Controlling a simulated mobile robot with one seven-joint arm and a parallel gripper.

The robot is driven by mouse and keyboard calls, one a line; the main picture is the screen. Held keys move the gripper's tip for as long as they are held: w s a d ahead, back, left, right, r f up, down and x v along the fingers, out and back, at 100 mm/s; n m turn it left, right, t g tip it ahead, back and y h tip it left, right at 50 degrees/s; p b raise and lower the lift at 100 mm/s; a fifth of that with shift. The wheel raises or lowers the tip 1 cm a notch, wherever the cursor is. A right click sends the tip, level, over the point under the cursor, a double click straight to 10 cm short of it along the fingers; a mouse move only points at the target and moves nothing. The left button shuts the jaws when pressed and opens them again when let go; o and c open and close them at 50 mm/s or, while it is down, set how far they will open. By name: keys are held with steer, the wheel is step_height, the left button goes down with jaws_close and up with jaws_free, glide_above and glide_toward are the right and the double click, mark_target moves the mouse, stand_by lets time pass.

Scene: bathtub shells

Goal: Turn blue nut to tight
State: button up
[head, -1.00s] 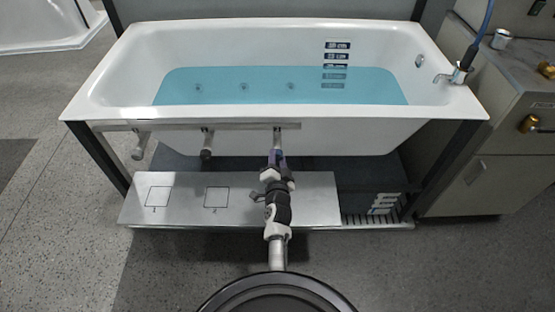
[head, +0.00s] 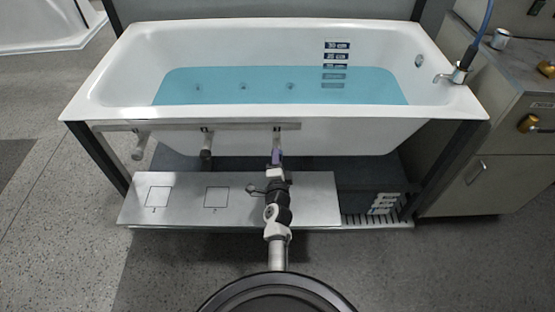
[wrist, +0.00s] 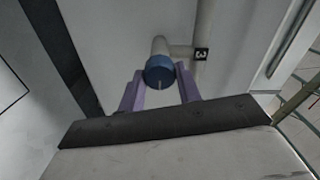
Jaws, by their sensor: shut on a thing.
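The blue nut (wrist: 159,73) sits on the end of a short grey pipe stub in the wrist view, with a pale line on its lower face. My gripper (wrist: 160,83) has its two purple fingers on either side of the nut and is shut on it. In the head view my gripper (head: 277,157) reaches to the right-hand stub under the tub's front rim, and the nut is hidden or too small to tell there.
A grey pipe (head: 180,126) runs under the tub's rim with two other stubs to the left. A label "3" (wrist: 202,54) is beside the nut. A metal panel (head: 185,198) lies below. The bathtub (head: 110,75) holds blue water.

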steer(key=shift+r, duration=0.2)
steer(key=o, duration=1)
steer(key=shift+f, duration=0.1)
steer(key=shift+c, duration=0.2)
steer(key=shift+s+f, duration=0.1)
steer(key=shift+s, duration=0.05)
